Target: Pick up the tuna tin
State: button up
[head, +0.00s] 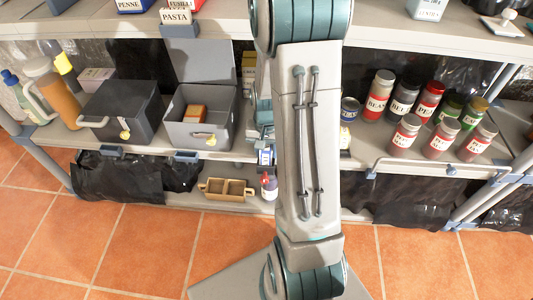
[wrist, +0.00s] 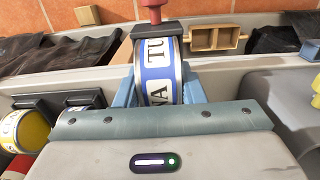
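The tuna tin (wrist: 158,75) has a white and blue label with the letters TU and A showing. In the wrist view it sits between the two pale blue fingers of my gripper (wrist: 160,88), which press close against both its sides. In the head view a small blue and white patch of the tin (head: 265,157) shows at the shelf's front edge, left of my arm. My gripper (head: 262,125) is mostly hidden there behind my arm. I cannot tell whether the tin still touches the shelf.
An open grey box (head: 202,137) and a closed dark box (head: 120,112) stand left of the tin. Several labelled jars (head: 406,135) and a small blue tin (head: 349,109) stand on the right. Below are a wooden divided tray (head: 226,190) and a bottle (head: 269,187). An upper shelf (head: 225,25) hangs above.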

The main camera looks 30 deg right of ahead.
jog(key=c, duration=0.5)
jog(key=shift+r, duration=0.15)
